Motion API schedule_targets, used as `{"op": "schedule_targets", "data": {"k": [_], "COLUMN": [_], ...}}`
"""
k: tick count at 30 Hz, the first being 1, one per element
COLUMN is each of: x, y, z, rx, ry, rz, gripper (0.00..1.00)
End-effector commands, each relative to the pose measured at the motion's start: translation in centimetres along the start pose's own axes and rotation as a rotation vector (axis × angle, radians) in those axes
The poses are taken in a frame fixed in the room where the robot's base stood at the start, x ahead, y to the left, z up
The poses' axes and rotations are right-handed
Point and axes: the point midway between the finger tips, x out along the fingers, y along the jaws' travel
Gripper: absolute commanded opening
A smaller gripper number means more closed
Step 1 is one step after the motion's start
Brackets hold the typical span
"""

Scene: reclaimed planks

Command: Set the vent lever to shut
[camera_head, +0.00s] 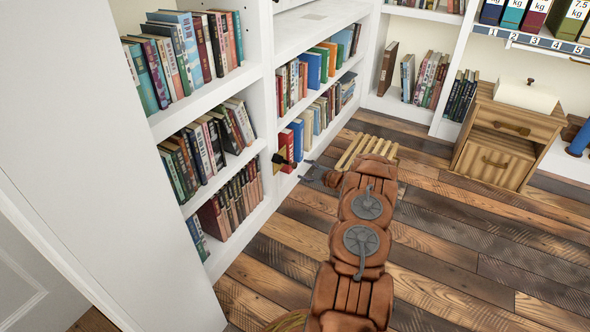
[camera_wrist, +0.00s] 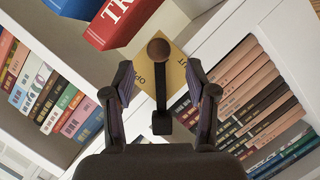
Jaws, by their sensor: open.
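The vent lever has a round brown knob (camera_wrist: 159,49) on a dark stem and stands in front of a yellow plate (camera_wrist: 172,52) in the wrist view. Part of the plate's lettering shows, with "OP" at one edge; the rest is hidden or too small to read. In the head view the dark lever (camera_head: 279,158) sits at the edge of the white bookcase. My gripper (camera_wrist: 159,80) is open, with one finger on each side of the stem in the picture. In the head view my gripper (camera_head: 307,171) is just right of the lever; contact cannot be told.
White bookcases (camera_head: 264,120) with books line the left and back. A red book (camera_wrist: 120,22) is close behind the lever. A wooden cabinet (camera_head: 508,135) stands at the right, and a slatted wooden thing (camera_head: 366,148) lies beyond my arm. The plank floor (camera_head: 465,225) is clear at right.

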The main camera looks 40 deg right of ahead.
Motion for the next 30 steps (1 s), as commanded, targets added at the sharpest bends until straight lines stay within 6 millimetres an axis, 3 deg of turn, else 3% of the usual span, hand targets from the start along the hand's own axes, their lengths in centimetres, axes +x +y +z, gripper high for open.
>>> {"op": "schedule_targets", "data": {"k": [9, 15, 28, 30], "x": [4.6, 6.3, 7.0, 7.0], "y": [-0.1, -0.1, 0.1, 0.1], "z": [0.0, -0.1, -0.2, -0.2], "rx": [-0.004, -0.001, 0.001, 0.001], "ry": [0.002, 0.002, 0.001, 0.000], "rz": [0.001, 0.000, 0.001, 0.001], "gripper": [0.57, 0.57, 0.57, 0.52]}}
